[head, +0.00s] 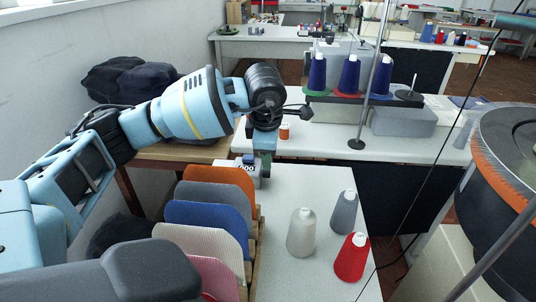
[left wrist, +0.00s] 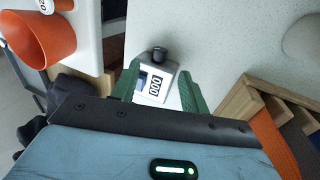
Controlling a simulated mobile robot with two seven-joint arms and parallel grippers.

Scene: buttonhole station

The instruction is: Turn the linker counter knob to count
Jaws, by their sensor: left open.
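The linker counter is a small white box (left wrist: 170,72) with a display reading 000, on the pale table. It also shows in the head view (head: 240,170), partly hidden by my gripper. A dark round knob (left wrist: 159,53) sticks out at its far end in the left wrist view; its setting cannot be read. A blue part shows on the counter's left side. My left gripper (left wrist: 160,70) is open, its green fingers on either side of the counter in that view. I cannot tell whether they touch it. In the head view the gripper (head: 264,162) points down by the counter.
A rack of coloured panels (head: 205,215) stands in front of the counter. White (head: 302,235), grey (head: 344,213) and red (head: 351,258) cones stand to the right. An orange cup (left wrist: 38,38) shows in the left wrist view. Table between counter and cones is clear.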

